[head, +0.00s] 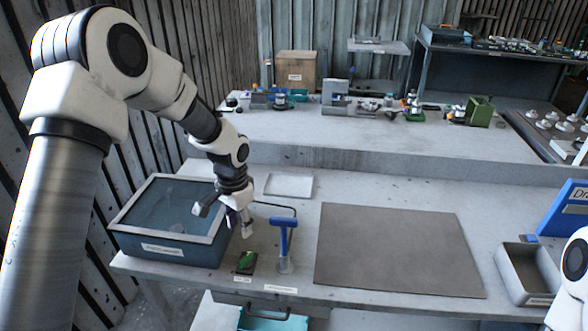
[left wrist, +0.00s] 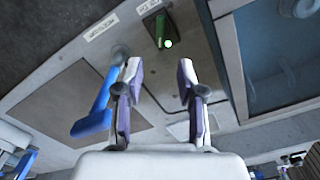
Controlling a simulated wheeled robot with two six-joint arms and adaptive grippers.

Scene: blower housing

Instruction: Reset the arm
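My left gripper (head: 240,226) hangs over the bench, just right of the blue bin (head: 170,252). In the left wrist view its two fingers (left wrist: 158,80) are spread apart with nothing between them, so it is open and empty. A blue T-handled tool (head: 283,236) stands upright in a clear holder to its right. My right gripper is out of view.
A grey-brown mat (head: 395,250) lies bare mid-bench. A pale shallow tray (head: 289,185) and a thin dark wire frame are close behind the left gripper. An empty grey tray (head: 531,272) and a blue panel (head: 566,212) are at right. A raised back shelf (head: 310,128) holds several parts.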

